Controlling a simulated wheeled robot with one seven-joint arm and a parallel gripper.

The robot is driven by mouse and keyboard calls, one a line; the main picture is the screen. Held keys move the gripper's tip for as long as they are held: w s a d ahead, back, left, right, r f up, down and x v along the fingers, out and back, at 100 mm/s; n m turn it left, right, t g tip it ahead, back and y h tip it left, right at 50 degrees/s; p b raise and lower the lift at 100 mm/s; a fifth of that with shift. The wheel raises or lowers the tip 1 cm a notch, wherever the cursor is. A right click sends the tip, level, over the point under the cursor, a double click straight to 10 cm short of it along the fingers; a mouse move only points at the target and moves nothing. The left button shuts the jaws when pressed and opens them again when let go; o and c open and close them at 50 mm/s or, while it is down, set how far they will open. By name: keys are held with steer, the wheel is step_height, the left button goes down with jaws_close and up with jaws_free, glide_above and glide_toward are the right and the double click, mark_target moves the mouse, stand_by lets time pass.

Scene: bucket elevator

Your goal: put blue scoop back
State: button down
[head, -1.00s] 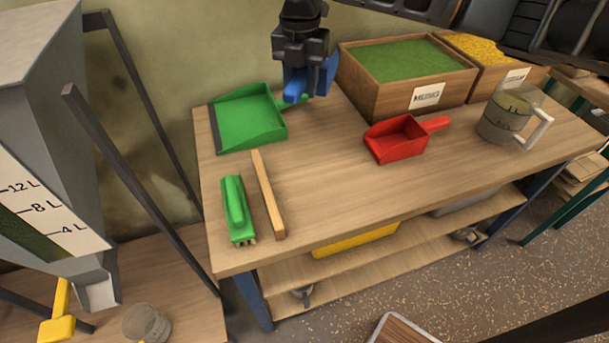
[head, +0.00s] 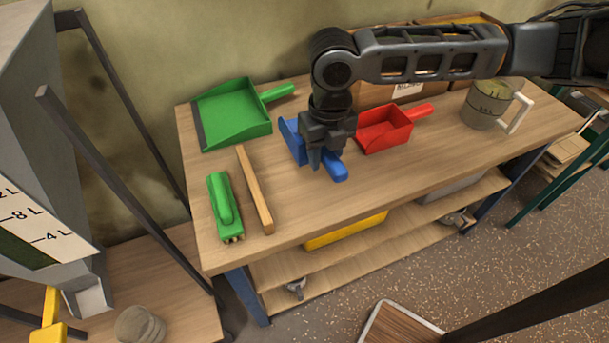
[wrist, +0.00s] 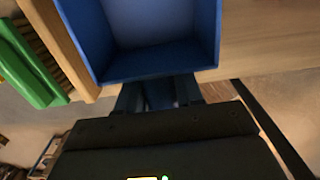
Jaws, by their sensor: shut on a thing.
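The blue scoop (head: 292,141) is at the middle of the workbench, between the green dustpan and the red scoop. My gripper (head: 328,165) is shut on its handle, whose end (head: 340,173) sticks out at the front. In the wrist view, the blue scoop's open bin (wrist: 150,40) fills the top, and its handle runs down between my jaws (wrist: 158,95). The gripper hides part of the scoop in the head view. I cannot tell whether the scoop touches the tabletop.
The red scoop (head: 384,130) is close on the right, with a measuring jug (head: 487,106) beyond it. The green dustpan (head: 232,112), a wooden strip (head: 255,188) and a green brush (head: 222,205) are on the left. The front middle of the workbench (head: 310,208) is clear.

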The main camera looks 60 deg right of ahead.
steer(key=w+a+f, duration=0.2)
steer(key=a, duration=0.1)
steer(key=shift+w+a+f, duration=0.1)
steer(key=shift+a+f, duration=0.1)
steer(key=shift+f, duration=0.05)
steer(key=shift+f+p, duration=0.6)
steer(key=shift+f, duration=1.4)
steer(key=shift+f, duration=0.1)
steer(key=shift+f, duration=0.1)
steer(key=c, duration=0.7)
jaws_free()
